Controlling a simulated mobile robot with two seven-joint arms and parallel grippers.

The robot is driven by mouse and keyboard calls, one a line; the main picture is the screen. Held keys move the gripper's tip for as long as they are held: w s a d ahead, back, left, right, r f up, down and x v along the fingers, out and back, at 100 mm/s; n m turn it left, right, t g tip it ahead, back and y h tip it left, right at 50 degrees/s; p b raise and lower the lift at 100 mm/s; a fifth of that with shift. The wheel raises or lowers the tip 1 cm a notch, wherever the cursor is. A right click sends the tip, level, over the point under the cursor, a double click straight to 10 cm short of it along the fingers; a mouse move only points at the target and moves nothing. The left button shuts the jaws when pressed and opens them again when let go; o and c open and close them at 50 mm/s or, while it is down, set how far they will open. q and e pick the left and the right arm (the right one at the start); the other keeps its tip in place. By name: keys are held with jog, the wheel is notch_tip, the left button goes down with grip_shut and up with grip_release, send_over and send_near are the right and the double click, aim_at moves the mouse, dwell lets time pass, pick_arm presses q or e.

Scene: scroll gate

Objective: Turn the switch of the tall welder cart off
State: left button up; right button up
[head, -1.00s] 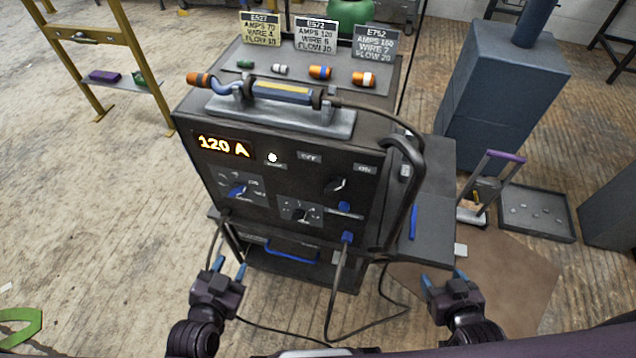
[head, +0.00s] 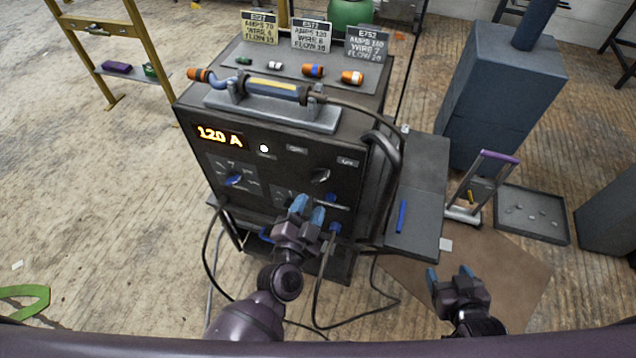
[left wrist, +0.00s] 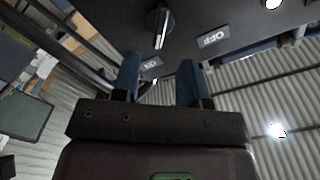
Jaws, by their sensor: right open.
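The tall welder cart (head: 290,190) stands in front of me with its dark front panel facing me. Its display (head: 220,137) reads 120 A. The black switch (head: 321,176) is on the panel's right side, between the OFF label (head: 297,149) and the ON label (head: 347,161). In the left wrist view the switch (left wrist: 160,28) has its light pointer nearer ON than OFF. My left gripper (head: 308,209) is open and empty, just below the switch and apart from it in the left wrist view. My right gripper (head: 451,275) is open and empty, right of the cart.
A torch (head: 270,90) lies on the cart top, with several coloured nozzles and number cards behind. A side shelf (head: 420,190) juts out right. Cables (head: 318,285) hang in front. A grey tray (head: 535,233) and a blue-grey cabinet (head: 500,95) stand right.

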aim_at(320, 181)
pick_arm(q)
jog(key=x, duration=0.6)
jog(key=shift+w+d, duration=0.1)
jog(key=shift+w, duration=0.25)
grip_shut()
